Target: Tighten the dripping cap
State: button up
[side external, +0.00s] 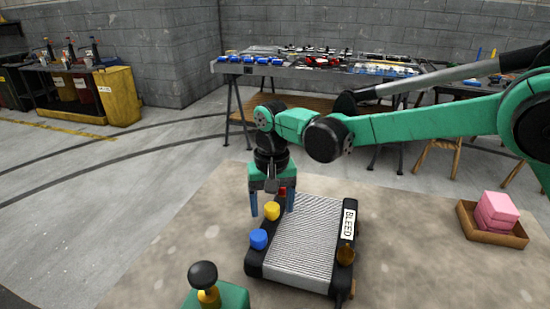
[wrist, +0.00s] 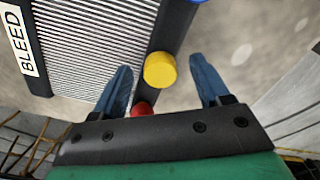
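A radiator (side external: 305,235) with a silver finned core and black side tanks lies on the work surface. Its left tank carries a blue cap (side external: 258,239), a yellow cap (side external: 272,210) and a red cap (side external: 282,191). My gripper (side external: 272,212) points down over this tank, its two blue fingers apart and empty. In the wrist view the yellow cap (wrist: 160,70) appears between the fingertips (wrist: 161,65); contact cannot be told. The red cap (wrist: 141,108) is partly hidden by the gripper body. No drip is visible on any cap.
A BLEED label (side external: 349,222) and an amber fitting (side external: 346,253) are on the right tank. A black-knobbed brass fitting (side external: 207,286) stands on a green block at front left. The surface left of the radiator is clear.

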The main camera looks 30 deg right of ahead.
aim_at(273, 207)
jog(key=shift+r, duration=0.1)
jog(key=shift+r, duration=2.7)
jog(key=shift+d+r, duration=0.1)
jog(key=s+d+n+t, duration=0.3)
jog(key=s+d+t, duration=0.4)
jog(key=s+d, duration=0.6)
jog(key=shift+s+d+r, duration=0.35)
jog(key=shift+d+r, duration=0.1)
